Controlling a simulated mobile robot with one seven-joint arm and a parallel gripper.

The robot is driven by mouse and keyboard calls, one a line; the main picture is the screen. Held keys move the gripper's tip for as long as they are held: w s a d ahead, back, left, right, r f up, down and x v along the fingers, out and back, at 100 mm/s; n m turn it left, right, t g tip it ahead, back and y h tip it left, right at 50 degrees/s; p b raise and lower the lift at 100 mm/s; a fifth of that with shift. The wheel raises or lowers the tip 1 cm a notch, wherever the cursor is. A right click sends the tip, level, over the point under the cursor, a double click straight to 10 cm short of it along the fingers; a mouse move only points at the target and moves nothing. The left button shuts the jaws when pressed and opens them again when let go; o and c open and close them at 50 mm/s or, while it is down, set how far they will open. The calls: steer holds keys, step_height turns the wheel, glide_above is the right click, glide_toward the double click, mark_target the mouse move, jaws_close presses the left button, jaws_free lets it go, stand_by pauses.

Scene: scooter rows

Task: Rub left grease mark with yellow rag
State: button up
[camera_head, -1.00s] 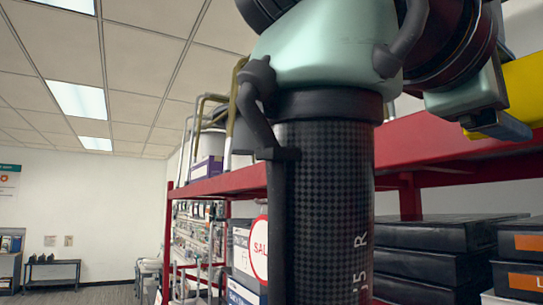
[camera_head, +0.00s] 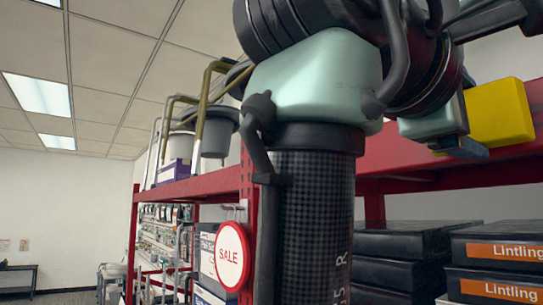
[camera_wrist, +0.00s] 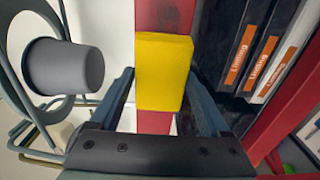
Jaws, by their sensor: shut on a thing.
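The yellow rag (camera_head: 500,112) is a thick, block-like yellow piece at the right of the head view. It also fills the middle of the wrist view (camera_wrist: 163,72). My gripper (camera_wrist: 158,78) is shut on it, with one dark finger on each side. In the head view the gripper (camera_head: 462,140) is partly hidden by my arm. The rag is in front of the red shelf beam (camera_head: 430,150); I cannot tell whether they touch. I make out no grease mark in either view.
Black boxes with orange "Lintling" labels (camera_head: 504,252) sit on the shelf below the beam. A round red-and-white SALE sign (camera_head: 232,256) hangs by a red post. A grey bucket (camera_wrist: 64,66) and bent tube frames stand left of the rag. Open floor lies far left.

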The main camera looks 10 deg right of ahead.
mark_target(509, 106)
steer(key=shift+x, duration=1.1)
steer(key=shift+s, duration=0.2)
steer(key=shift+s+d+b, duration=0.25)
steer(key=shift+s+b, duration=0.1)
steer(key=shift+s, duration=0.45)
steer(key=shift+s+d+b, duration=0.3)
steer(key=shift+s, duration=0.45)
steer(key=shift+s+d+b, duration=1)
steer(key=shift+s+d, duration=0.5)
steer(key=shift+s, duration=1.85)
steer(key=shift+w+a+p, duration=0.45)
steer(key=shift+w+a, duration=0.25)
steer(key=shift+w, duration=1)
steer(key=shift+w+a+p, duration=0.5)
steer(key=shift+w+a, duration=0.15)
steer(key=shift+w, duration=1.05)
steer(key=shift+w+a+p, duration=0.45)
steer(key=shift+w+a, duration=0.25)
steer(key=shift+w, duration=1)
steer(key=shift+b+v, duration=0.75)
steer(key=shift+v, duration=2.2)
